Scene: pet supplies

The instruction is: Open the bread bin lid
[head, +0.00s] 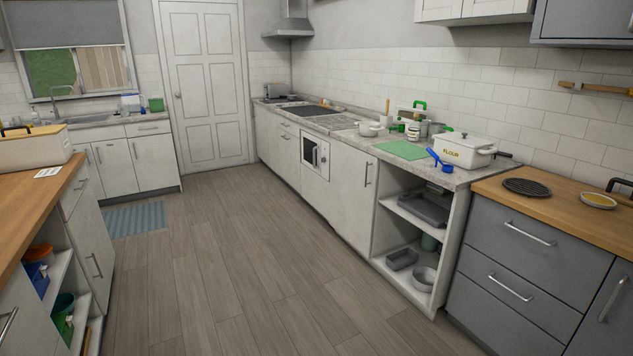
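A cream box with a black handle (35,148) stands on the wooden worktop at the left edge of the head view, cut off by the frame. It may be the bread bin; no lettering on it can be read. My gripper is not in view.
A wide wooden floor (225,250) is clear between the two counter rows. A blue scoop (440,160), green board (400,149) and white pot (371,128) lie near the FLOUR container. A black round trivet (527,187) lies on the right wooden worktop. Open shelves hold trays.

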